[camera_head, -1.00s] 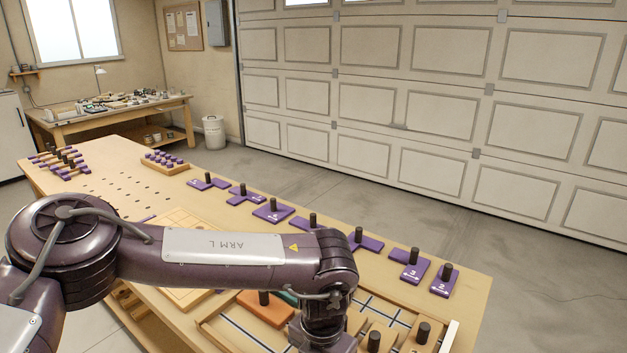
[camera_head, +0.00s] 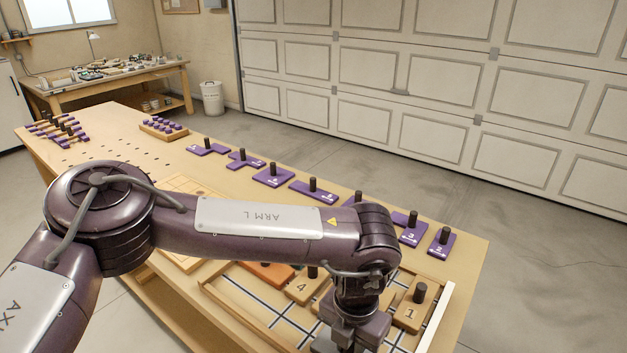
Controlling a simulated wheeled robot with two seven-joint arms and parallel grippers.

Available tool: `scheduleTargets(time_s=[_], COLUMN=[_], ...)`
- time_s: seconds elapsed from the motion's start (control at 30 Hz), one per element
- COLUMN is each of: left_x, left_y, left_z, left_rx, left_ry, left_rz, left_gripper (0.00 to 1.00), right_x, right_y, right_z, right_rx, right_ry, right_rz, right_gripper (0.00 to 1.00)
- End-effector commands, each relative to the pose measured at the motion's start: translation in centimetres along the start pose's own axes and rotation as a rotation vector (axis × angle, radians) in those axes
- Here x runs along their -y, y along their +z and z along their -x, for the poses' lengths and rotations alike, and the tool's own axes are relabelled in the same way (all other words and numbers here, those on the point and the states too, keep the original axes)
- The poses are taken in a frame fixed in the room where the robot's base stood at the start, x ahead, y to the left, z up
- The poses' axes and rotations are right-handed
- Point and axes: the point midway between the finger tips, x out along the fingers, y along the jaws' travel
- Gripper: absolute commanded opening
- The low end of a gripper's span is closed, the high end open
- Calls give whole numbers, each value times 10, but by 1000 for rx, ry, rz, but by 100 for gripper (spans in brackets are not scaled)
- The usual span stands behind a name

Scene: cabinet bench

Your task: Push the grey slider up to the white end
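A framed wooden tray (camera_head: 212,292) with dark lines on its floor lies at the bench's front right. A white strip (camera_head: 436,318) closes its right end. In it are a wooden block marked 4 (camera_head: 303,288), a block marked 1 (camera_head: 410,312) near the white strip, and an orange piece (camera_head: 270,273). I cannot make out a grey slider; my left arm hides part of the tray. My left gripper (camera_head: 340,342) points down over the tray at the bottom edge; its fingertips are cut off or hidden. My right gripper is out of view.
A row of purple pieces with black knobs (camera_head: 272,176) lies along the bench's far edge. A purple-topped rack (camera_head: 163,127) and a peg rack (camera_head: 58,130) stand at the far left. The bench surface between the purple row and the tray's right side is bare.

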Motion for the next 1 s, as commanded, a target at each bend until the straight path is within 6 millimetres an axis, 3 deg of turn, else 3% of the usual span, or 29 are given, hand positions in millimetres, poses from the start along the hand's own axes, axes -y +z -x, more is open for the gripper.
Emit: scheduleTargets(time_s=[0.33, 0.7, 0.93, 0.97, 1.0], left_x=[2, 22, 22, 22, 22], left_y=[0, 0, 0, 0, 0], left_z=[0, 0, 0, 0, 0], left_rx=[1, 1, 1, 1, 1], left_ry=[-1, 0, 0, 0, 0], left_rz=[0, -1, 1, 1, 1], left_gripper=[9, 9, 9, 26, 31], right_x=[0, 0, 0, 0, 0], right_y=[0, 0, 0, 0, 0], right_z=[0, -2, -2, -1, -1], right_rx=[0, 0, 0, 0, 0], right_ry=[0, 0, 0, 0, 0], right_rz=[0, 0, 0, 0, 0], right_gripper=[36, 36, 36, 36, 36])
